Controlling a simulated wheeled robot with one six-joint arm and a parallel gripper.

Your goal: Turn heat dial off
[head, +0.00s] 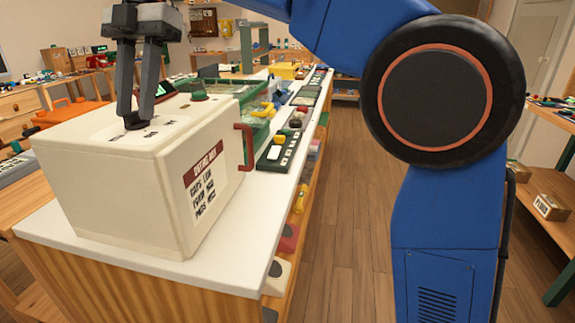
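A cream box-shaped appliance (110,190) stands on the near end of the white-topped counter. A small dark knob (134,123), which looks like a dial, is on its top face among black printed marks. My gripper (137,112) points down over that face, its two grey fingers close together with the tips at the knob. The fingers partly hide the knob, so its pointer does not show. I cannot tell whether the tips grip it or only stand around it. A green button (199,95) and a small green display (162,88) are also on top.
A red handle (245,147) and a printed label (205,185) are on the appliance's right side. Behind it are a green-edged clear bin (255,120) and a dark panel with buttons (283,148). An orange item (70,112) lies at left. The wooden floor (345,220) is clear.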

